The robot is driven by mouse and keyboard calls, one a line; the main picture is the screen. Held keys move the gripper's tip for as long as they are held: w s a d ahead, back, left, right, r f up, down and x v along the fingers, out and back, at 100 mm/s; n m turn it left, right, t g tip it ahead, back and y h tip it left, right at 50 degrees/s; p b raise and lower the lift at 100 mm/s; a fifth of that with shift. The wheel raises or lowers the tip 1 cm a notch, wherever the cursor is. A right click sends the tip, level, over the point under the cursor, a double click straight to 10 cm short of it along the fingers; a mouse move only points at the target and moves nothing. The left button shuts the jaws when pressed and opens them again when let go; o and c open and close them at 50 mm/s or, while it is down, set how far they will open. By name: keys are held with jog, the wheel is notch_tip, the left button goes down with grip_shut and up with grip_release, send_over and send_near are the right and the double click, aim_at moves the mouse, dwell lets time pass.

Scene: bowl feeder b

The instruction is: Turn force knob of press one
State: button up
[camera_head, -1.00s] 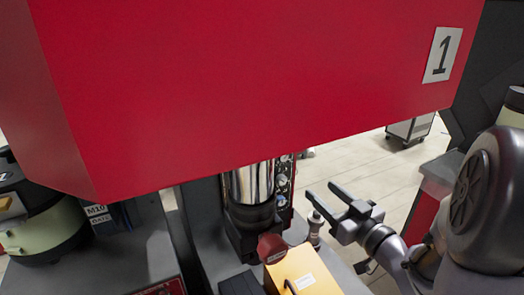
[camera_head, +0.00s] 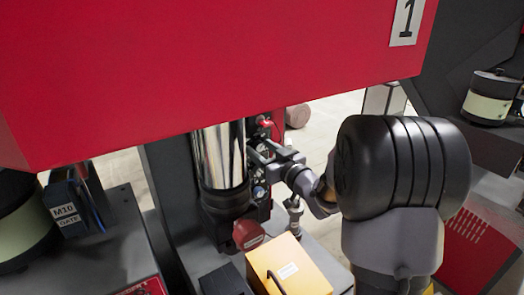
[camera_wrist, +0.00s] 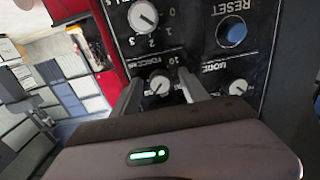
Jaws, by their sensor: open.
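Press one is the large red housing (camera_head: 220,70) with a "1" plate (camera_head: 406,22), above a shiny cylinder (camera_head: 218,155). Its dark control panel faces right, and most of it is behind my gripper (camera_head: 264,154) in the head view. In the wrist view the force knob (camera_wrist: 160,84), a small round knob with a light pointer under the lettering "FORCE kN", shows between the two fingers of my gripper (camera_wrist: 160,80). The fingers are open, one on each side of the knob. I cannot tell whether they touch it.
The wrist view shows a larger dial (camera_wrist: 143,16) above, a blue reset button (camera_wrist: 232,33) and a mode knob (camera_wrist: 238,87) to the right. A yellow box (camera_head: 290,268) and a red round button (camera_head: 248,233) stand below the panel.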

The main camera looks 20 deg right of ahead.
jog(key=shift+c, duration=0.4)
grip_shut()
jog(key=shift+f+n+b, duration=0.1)
jog(key=shift+n+b, duration=0.2)
jog(key=shift+b, duration=0.2)
jog(key=n+b, duration=0.2)
jog(key=b, duration=0.1)
jog(key=shift+f+n, duration=0.15)
jog(key=shift+n, duration=0.15)
jog(key=n+b, duration=0.3)
jog(key=shift+b, duration=0.3)
jog(key=shift+r+n+b, duration=0.2)
jog(key=shift+n+b, duration=0.8)
jog(key=shift+n, duration=0.2)
jog(key=shift+r, duration=0.1)
